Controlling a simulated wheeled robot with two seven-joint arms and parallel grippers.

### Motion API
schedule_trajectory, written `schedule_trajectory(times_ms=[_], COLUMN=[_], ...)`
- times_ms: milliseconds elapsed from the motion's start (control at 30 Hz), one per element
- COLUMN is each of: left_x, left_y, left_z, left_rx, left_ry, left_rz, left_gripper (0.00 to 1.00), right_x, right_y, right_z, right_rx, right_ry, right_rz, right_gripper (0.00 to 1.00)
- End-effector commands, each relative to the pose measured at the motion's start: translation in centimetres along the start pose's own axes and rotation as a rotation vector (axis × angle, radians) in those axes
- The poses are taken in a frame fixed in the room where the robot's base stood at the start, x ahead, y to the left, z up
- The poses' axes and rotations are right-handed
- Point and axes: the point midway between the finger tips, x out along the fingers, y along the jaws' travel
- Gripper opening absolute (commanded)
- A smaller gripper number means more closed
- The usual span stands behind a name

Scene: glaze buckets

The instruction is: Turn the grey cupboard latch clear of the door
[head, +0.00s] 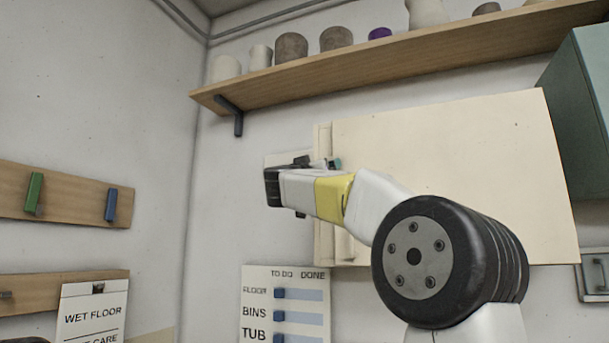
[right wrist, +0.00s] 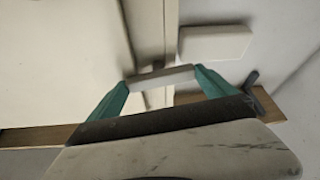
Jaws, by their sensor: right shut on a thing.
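The cream cupboard door (head: 440,170) is shut flat on the wall, and it also shows in the right wrist view (right wrist: 60,60). In that view the light grey latch (right wrist: 160,78) is a short bar lying across the cupboard's side strip, one end at the door seam. A small dark pivot shows beside it. My right gripper (right wrist: 162,84) has its teal fingers shut on the latch's two ends. In the head view my right gripper (head: 334,163) is mostly hidden behind my arm, and the latch is hidden. My left gripper is not in view.
A wooden shelf (head: 400,62) with several pots runs above the cupboard. A pale block (right wrist: 215,43) sits on the wall beside the cupboard. A teal cabinet (head: 585,110) is at right. A to-do board (head: 285,300) hangs below. Bare wall lies left of the cupboard.

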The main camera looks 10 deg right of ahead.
Motion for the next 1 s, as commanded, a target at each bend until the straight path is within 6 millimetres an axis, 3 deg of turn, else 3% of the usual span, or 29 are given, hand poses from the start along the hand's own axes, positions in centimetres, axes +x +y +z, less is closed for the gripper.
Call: schedule_trajectory(times_ms=[1000], left_x=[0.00], left_y=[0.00], left_z=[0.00], left_rx=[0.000], left_ry=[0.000], left_rz=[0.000], left_gripper=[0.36], right_x=[0.15], right_y=[0.72], right_z=[-0.42], right_rx=[-0.870], right_ry=[0.001], right_rz=[-0.365], right_gripper=[0.54])
